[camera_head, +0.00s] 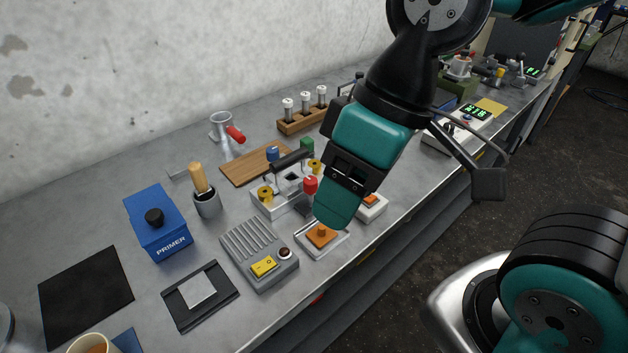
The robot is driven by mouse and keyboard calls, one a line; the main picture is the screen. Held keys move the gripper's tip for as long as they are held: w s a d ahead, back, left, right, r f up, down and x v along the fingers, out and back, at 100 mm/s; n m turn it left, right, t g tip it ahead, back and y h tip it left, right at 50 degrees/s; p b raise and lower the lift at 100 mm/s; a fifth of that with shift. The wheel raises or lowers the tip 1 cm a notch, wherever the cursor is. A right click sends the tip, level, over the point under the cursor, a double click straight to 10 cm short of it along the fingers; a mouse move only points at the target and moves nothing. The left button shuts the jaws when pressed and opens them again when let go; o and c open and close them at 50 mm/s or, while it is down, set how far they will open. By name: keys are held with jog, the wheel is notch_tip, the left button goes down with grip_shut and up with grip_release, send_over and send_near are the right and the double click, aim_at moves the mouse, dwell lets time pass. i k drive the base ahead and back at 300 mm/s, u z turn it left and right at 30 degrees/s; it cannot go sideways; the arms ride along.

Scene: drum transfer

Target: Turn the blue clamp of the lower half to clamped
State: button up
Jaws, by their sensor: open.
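A pale metal fixture (272,207) stands on the bench left of my gripper. It has a black handle bar (292,159), yellow knobs (265,193) and a red knob (310,185). A small blue part (272,153), which looks like the blue clamp, shows at its back left. A green part (307,145) shows at its back right. Whether the blue clamp is clamped is too small to tell. My gripper (338,212) is open and empty, pointing down in front and to the right of the fixture. It hides part of the bench behind it.
A grey box with a yellow switch (264,266) and a tray with an orange piece (321,236) stand in front. A blue PRIMER box (157,222) and a brush cup (207,203) stand left. A wooden rack (301,122) is behind. The bench's front edge runs below my gripper.

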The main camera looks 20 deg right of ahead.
aim_at(273, 154)
jog(key=k, duration=1.25)
jog(key=z, duration=0.75)
jog(key=i, duration=1.25)
jog(key=u, duration=0.6)
jog(key=i, duration=0.65)
jog(key=u, duration=0.7)
